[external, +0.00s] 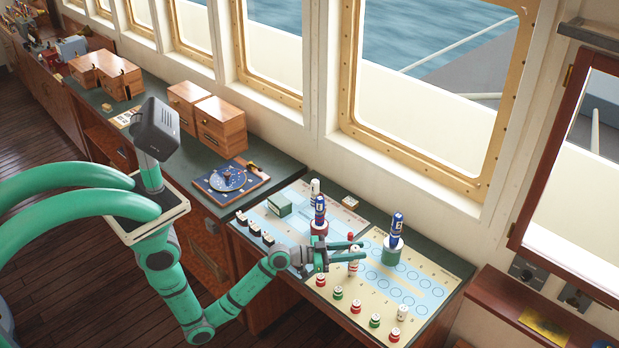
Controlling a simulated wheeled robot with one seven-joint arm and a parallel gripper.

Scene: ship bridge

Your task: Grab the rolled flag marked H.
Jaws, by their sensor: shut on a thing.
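A small red-and-white rolled flag (353,264) stands upright between the fingers of my gripper (356,249), over the chart board. A blue rolled flag (397,224) stands in a green holder (391,252) to the right. Another blue rolled flag (320,208) stands in a dark red holder (318,228) to the left.
A white roll (315,188) stands behind the left blue flag. Several small red, green and white pegs (338,293) stand along the board's front. The window wall bounds the back.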

